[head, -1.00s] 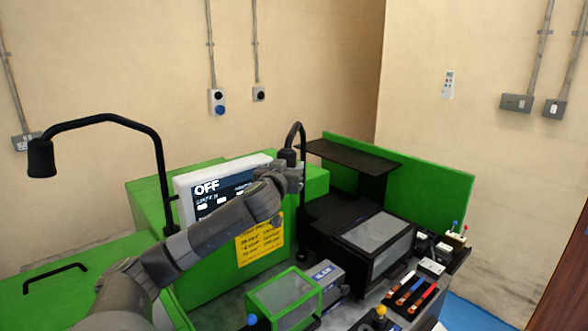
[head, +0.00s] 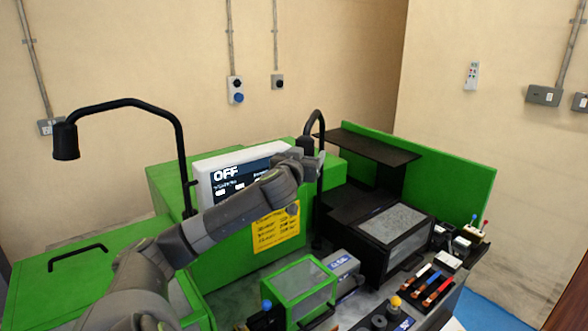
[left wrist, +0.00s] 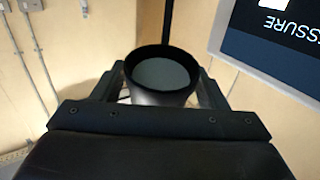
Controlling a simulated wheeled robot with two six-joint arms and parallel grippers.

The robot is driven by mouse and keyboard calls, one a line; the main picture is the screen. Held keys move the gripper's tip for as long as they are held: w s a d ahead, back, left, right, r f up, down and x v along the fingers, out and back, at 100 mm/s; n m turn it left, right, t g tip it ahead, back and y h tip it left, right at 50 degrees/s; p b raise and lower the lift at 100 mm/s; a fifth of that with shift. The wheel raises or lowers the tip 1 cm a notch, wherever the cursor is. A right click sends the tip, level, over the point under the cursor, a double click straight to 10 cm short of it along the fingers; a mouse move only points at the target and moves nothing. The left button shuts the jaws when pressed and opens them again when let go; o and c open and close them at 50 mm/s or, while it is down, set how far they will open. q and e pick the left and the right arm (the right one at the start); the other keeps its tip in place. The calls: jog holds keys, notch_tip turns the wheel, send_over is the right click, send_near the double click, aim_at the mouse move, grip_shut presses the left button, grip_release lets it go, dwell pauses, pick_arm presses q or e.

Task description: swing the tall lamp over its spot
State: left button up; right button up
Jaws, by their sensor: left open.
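Two black gooseneck lamps show in the head view. One lamp (head: 65,141) hangs its head far to the left, on a long bent arm. The other lamp (head: 311,146) stands at the right end of the control screen. I cannot tell for sure which is the tall one. My left gripper (head: 308,163) is at this right-hand lamp's head and partly covers it. In the left wrist view the round lamp head (left wrist: 161,75), with its grey face, sits between the open fingers. I cannot tell whether they touch it. My right gripper is not in view.
The white-framed screen (head: 226,173) reads OFF, close behind my left arm. A yellow notice (head: 275,230) is below it. A green-framed box (head: 299,287) is in front.

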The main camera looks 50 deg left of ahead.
pick_arm(q)
jog(key=p+v, duration=0.1)
jog(key=v, duration=1.5)
jog(key=shift+s, duration=0.4)
jog(key=shift+d, duration=0.15)
